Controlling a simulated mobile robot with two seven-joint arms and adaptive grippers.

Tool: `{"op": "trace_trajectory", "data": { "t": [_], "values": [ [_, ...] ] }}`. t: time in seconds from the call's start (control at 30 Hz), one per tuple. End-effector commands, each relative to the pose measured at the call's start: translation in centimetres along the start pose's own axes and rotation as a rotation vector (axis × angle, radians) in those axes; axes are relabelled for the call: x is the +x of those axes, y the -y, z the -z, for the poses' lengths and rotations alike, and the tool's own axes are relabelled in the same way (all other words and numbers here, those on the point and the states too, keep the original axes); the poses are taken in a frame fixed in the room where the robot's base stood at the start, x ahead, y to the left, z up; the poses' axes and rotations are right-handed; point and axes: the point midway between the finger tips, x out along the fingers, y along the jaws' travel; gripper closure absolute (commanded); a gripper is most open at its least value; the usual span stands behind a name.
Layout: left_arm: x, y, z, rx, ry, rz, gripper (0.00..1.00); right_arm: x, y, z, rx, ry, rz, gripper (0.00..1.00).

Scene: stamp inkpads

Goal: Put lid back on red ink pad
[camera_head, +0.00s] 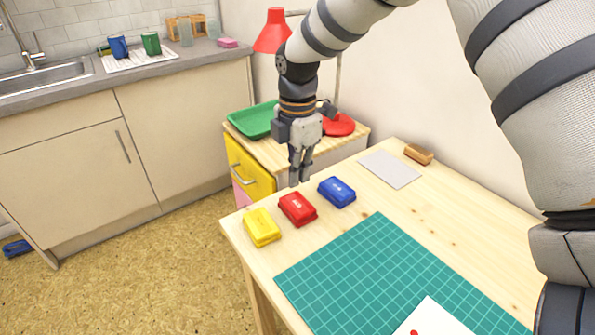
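The red ink pad (298,209) lies on the wooden table between the yellow ink pad (261,227) and the blue ink pad (337,191). It looks covered, with a red top bearing a small pale label, like its neighbours. I see no separate red lid on the table. My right gripper (299,181) hangs fingers down just behind and above the red pad, apart from it. Its fingers look together and I see nothing between them. My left gripper is not in view.
A green cutting mat (385,268) with white paper (432,319) covers the front table. A grey sheet (390,169) and brown block (418,153) lie at the back. Behind stands a yellow-drawer cabinet (250,171) with a green tray (254,121) and red lamp (272,32).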

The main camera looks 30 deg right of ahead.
Motion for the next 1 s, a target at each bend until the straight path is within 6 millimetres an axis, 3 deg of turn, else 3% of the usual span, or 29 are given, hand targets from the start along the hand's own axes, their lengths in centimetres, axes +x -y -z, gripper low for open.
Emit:
{"op": "trace_trajectory", "data": {
  "t": [0.5,1.0],
  "values": [
    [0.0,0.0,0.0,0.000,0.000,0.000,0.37,0.1,0.0,0.0,0.000,0.000,0.000,1.00],
    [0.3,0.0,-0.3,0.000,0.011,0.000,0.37,1.6,0.0,0.0,0.000,0.000,0.001,1.00]
  ]
}}
